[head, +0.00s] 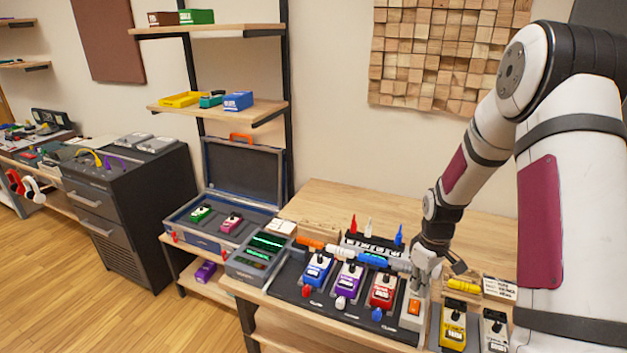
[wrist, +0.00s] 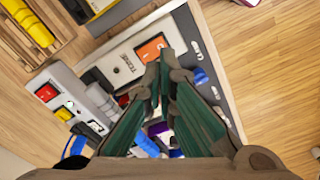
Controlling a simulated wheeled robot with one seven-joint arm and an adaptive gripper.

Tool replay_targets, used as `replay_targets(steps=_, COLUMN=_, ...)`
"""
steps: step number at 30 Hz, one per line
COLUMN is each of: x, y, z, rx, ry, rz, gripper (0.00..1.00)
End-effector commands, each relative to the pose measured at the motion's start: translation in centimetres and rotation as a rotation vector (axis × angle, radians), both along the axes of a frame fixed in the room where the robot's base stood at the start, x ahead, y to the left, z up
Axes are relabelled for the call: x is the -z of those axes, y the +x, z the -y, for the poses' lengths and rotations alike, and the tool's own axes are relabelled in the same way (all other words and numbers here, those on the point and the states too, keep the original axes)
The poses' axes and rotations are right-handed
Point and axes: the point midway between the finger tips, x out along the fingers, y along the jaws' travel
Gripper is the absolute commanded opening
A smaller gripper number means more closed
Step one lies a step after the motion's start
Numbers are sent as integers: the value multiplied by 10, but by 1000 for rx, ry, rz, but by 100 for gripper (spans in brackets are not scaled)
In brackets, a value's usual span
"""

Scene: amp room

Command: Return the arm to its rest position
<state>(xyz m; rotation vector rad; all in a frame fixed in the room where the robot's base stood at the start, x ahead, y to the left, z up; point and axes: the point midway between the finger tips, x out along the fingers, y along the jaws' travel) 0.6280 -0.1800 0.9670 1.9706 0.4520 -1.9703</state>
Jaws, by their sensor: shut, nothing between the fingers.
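My gripper (head: 426,268) is at the end of my bent arm, pointing down over the workbench. It is shut and empty. In the wrist view its green-sided fingers meet at the tips (wrist: 163,72). Just below is a pale switch box (head: 408,321) with an orange square button (head: 414,307); the button also shows in the wrist view (wrist: 154,47), beyond the fingertips. I cannot tell whether the fingertips touch the box. My upper arm fills the right side of the head view.
Blue (head: 317,269), purple (head: 348,281) and red (head: 384,290) pedals stand left of the gripper; a yellow pedal (head: 453,326) stands to the right. Small upright bottles (head: 398,236) and an open case (head: 241,185) are farther left. A wooden wall panel (head: 440,55) hangs behind my arm.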

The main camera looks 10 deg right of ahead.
Motion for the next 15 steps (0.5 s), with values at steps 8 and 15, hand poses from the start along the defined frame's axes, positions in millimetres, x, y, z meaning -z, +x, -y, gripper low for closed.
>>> replay_targets(steps=8, x=-78, y=0, z=-24, rx=50, ry=-42, rz=64, gripper=0)
replay_targets(steps=15, x=-172, y=-24, z=-64, rx=140, ry=-72, rz=159, gripper=0)
